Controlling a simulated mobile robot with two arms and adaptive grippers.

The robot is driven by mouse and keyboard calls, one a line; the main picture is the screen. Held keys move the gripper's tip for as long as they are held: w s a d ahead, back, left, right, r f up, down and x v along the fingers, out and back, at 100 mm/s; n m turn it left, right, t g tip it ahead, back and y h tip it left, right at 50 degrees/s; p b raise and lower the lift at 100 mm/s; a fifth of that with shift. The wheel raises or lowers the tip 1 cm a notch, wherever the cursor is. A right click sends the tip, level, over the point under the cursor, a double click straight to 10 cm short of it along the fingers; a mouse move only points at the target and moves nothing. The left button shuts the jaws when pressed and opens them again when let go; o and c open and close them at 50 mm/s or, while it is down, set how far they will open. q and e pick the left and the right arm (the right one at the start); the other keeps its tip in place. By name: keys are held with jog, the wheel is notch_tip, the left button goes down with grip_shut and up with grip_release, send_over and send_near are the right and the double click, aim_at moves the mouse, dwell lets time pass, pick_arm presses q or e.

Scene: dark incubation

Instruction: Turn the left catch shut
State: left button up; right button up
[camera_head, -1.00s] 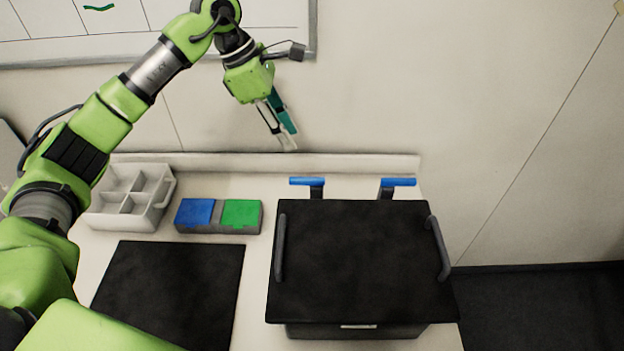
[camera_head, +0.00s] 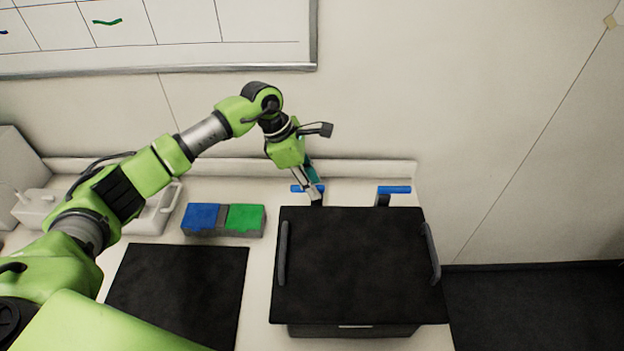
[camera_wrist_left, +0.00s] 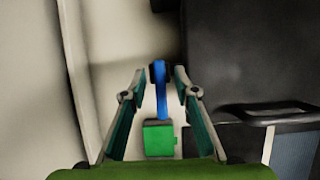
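The left catch (camera_head: 296,188) has a blue bar on a dark post behind the black lidded box (camera_head: 360,265). My left gripper (camera_head: 313,199) reaches down at it and hides part of it. In the left wrist view the blue bar (camera_wrist_left: 161,92) lies between the two fingers (camera_wrist_left: 160,74), which stand apart. I cannot tell whether either finger touches it. The right catch (camera_head: 394,189) has a similar blue bar and stands clear. My right gripper is not in view.
A small case with blue (camera_head: 201,216) and green (camera_head: 244,217) lids sits left of the box. A black mat (camera_head: 178,290) lies in front of it. A white tray (camera_head: 160,215) is partly behind my arm. The wall (camera_head: 400,90) rises close behind the catches.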

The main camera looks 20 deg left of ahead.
pick_arm(q)
grip_shut()
jog(key=n+b, duration=0.2)
jog(key=n+t+b, duration=0.1)
jog(key=n, duration=0.1)
jog(key=shift+s+d+f+t+y+b, duration=0.15)
jog(key=shift+s+t+y+b, duration=0.05)
jog(key=shift+t+y+b, duration=0.15)
jog(key=n+y+b, duration=0.1)
jog(key=n+b, duration=0.2)
jog(key=n+t+y+b, duration=0.1)
jog(key=n+b, duration=0.2)
jog(key=d+n+y+b, duration=0.1)
jog(key=n+b, duration=0.2)
jog(key=shift+s+t, duration=0.15)
jog(key=shift+t, duration=0.2)
jog(key=n+y+b, duration=0.1)
jog(key=n+b, duration=0.1)
jog(key=n, duration=0.1)
jog(key=shift+b, duration=0.4)
jog(key=shift+d+r+n+y+b, duration=0.15)
jog(key=shift+n+y+b, duration=0.3)
jog(key=shift+n, duration=0.45)
jog(key=shift+r, duration=0.1)
